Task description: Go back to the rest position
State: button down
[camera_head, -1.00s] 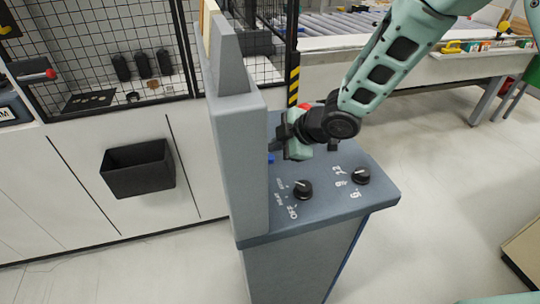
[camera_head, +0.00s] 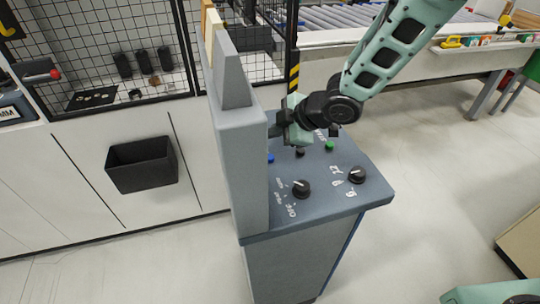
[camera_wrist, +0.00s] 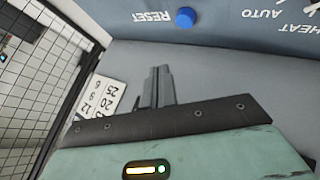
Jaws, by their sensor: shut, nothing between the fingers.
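My gripper (camera_head: 274,124) is above the back part of the grey control panel (camera_head: 335,205), close to the upright grey housing on its left. In the wrist view the two fingers (camera_wrist: 158,88) are together with nothing between them. The fingers are apart from the blue RESET button (camera_wrist: 185,17). That blue button also shows in the head view (camera_head: 270,158), below the gripper. The panel has a green button (camera_head: 329,146) and two black knobs, one at the front (camera_head: 301,189) and one at the right (camera_head: 357,175).
The upright housing (camera_head: 243,165) stands close to the gripper's left. A wire mesh fence (camera_head: 110,45) and a black bin (camera_head: 142,165) on a white cabinet are at the left. A roller conveyor (camera_head: 345,24) lies behind. Clear floor (camera_head: 440,180) is at the right.

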dwell(0.3)
jog(key=s+d+r+m+g+h+b, duration=0.1)
jog(key=s+d+m, duration=0.3)
jog(key=s, duration=0.6)
jog(key=s+d+r+m+g+h+b, duration=0.1)
jog(key=s+d+m+g+h+b, duration=0.1)
jog(key=s, duration=0.8)
jog(key=s+d+r+m+g+h+b, duration=0.1)
jog(key=s+d+m+h+b, duration=0.2)
jog(key=s+d+m, duration=0.3)
jog(key=s+h, duration=0.1)
jog(key=s, duration=0.3)
jog(key=shift+d+r+m+g+b, duration=0.15)
jog(key=shift+d+m+g+b, duration=0.15)
jog(key=shift+m+g+b, duration=0.1)
